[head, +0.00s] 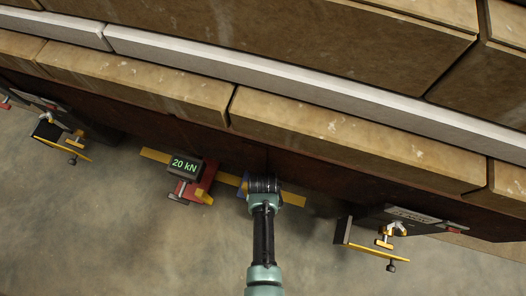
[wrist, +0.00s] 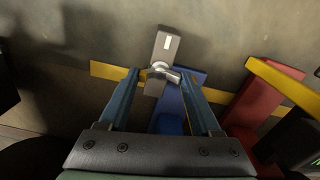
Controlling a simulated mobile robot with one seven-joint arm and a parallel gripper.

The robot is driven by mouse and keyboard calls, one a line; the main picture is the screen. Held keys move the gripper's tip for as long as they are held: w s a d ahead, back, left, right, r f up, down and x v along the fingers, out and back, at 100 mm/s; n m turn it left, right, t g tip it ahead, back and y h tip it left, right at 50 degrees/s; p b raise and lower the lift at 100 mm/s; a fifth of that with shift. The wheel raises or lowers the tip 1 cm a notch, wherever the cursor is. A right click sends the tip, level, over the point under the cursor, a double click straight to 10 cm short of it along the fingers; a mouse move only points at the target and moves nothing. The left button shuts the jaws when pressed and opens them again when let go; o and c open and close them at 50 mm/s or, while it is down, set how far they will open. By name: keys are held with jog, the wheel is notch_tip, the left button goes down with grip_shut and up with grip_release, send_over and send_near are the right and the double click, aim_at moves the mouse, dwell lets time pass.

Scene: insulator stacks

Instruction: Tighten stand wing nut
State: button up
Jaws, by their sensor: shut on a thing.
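In the wrist view, the two blue fingers of my gripper (wrist: 159,76) are shut on a silver wing nut (wrist: 158,75), one fingertip on each side of it. A grey block-like piece (wrist: 165,46) rises just beyond the nut. A blue stand (wrist: 178,103) shows behind and between the fingers. In the head view, my gripper (head: 264,186) is at the low centre, seen from above, and hides the wing nut. A small part of the blue stand (head: 243,184) shows at its left.
A red stand (head: 205,180) with a "20 kN" display (head: 186,164) is close to the left. A yellow strip (head: 291,198) runs along the floor. Long stone-like blocks (head: 350,142) fill the top. A black-and-yellow bracket (head: 365,248) stands at right. Open concrete floor (head: 100,240) lies in front.

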jog(key=m+p, duration=0.2)
jog(key=m, duration=0.2)
jog(key=shift+r+m+p, duration=0.1)
jog(key=shift+m+p, duration=0.2)
jog(key=m+p, duration=0.1)
jog(key=m, duration=0.4)
jog(key=shift+p, duration=0.4)
jog(key=m+p, duration=0.1)
jog(key=m, duration=0.4)
jog(key=shift+m, duration=0.4)
jog(key=m, duration=0.4)
jog(key=shift+m, duration=0.3)
jog(key=o, duration=1.4)
jog(key=shift+p, duration=0.3)
